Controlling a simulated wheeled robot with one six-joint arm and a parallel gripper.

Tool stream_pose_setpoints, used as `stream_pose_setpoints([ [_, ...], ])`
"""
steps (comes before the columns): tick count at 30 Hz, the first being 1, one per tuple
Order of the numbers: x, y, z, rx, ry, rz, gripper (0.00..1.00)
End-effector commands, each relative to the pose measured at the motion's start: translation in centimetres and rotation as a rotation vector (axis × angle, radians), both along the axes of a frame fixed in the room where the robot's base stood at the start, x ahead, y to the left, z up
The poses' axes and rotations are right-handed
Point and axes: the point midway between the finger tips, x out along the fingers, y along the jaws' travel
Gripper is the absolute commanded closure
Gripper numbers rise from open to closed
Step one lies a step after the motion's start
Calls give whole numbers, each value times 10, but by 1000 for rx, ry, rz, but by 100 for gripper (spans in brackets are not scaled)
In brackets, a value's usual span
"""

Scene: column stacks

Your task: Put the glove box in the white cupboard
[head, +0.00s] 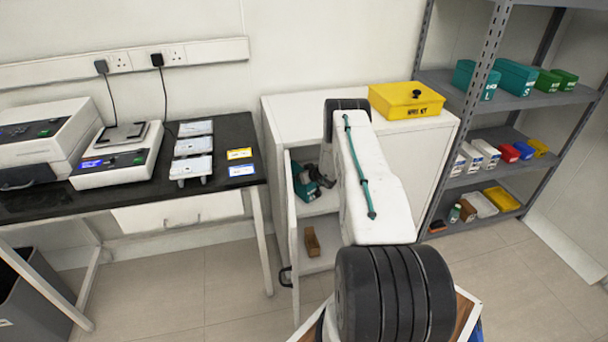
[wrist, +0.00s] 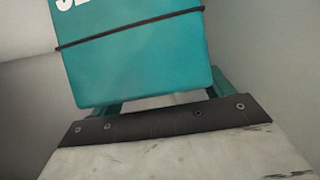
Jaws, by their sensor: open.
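The white cupboard (head: 408,148) stands against the wall with its left door (head: 291,232) open. My arm reaches into the opening, and my gripper (head: 323,178) is at the upper shelf. A teal box (head: 302,183) sits inside at that level, beside my gripper. In the wrist view a teal box (wrist: 135,60) with a dark band and cut-off white lettering fills the area just ahead of my gripper (wrist: 165,100), which is open. I cannot read enough lettering to confirm it is the glove box. My arm hides much of the cupboard's interior.
A brown block (head: 312,241) is on the cupboard's lower level. A yellow case (head: 406,99) lies on top. A grey shelf rack (head: 470,181) with teal, green and other boxes stands at right. A black bench (head: 225,130) with instruments is at left.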

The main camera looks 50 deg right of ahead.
Motion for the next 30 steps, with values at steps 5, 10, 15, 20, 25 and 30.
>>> stream_pose_setpoints([
  [5,-15,1,12,0,0,-1,20],
  [10,-48,6,29,1,1,-3,20],
  [15,-78,11,46,0,0,-1,20],
  [20,-97,14,56,0,0,-1,20],
  [25,-104,16,60,0,-1,0,20],
  [30,-104,16,60,-1,-1,0,20],
])
